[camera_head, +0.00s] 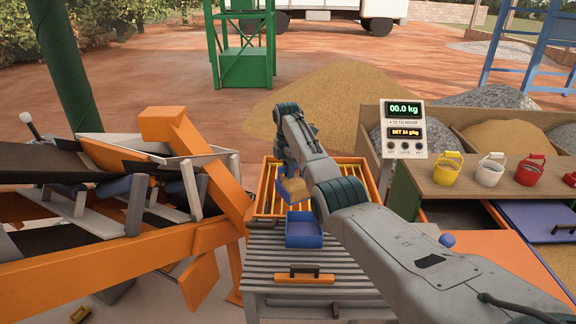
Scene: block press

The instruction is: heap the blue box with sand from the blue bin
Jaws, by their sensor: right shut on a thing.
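A small open blue box (304,238) stands on the grey ribbed table. Its visible inside is blue, and I see no sand in it. My right gripper (285,172) is above and behind the box, partly hidden by my arm. It is shut on a small blue scoop-like container (283,184) with a tan, sand-coloured load (298,188). How it grips this container is too small to tell. I cannot tell which thing is the blue bin. My left gripper is not in view.
The grey ribbed table (262,262) carries an orange-and-black handled tool (303,275). An orange frame with yellow slats (265,204) is behind. An orange conveyor machine (130,250) fills the left. A display (404,118) reads 00.0 kg.

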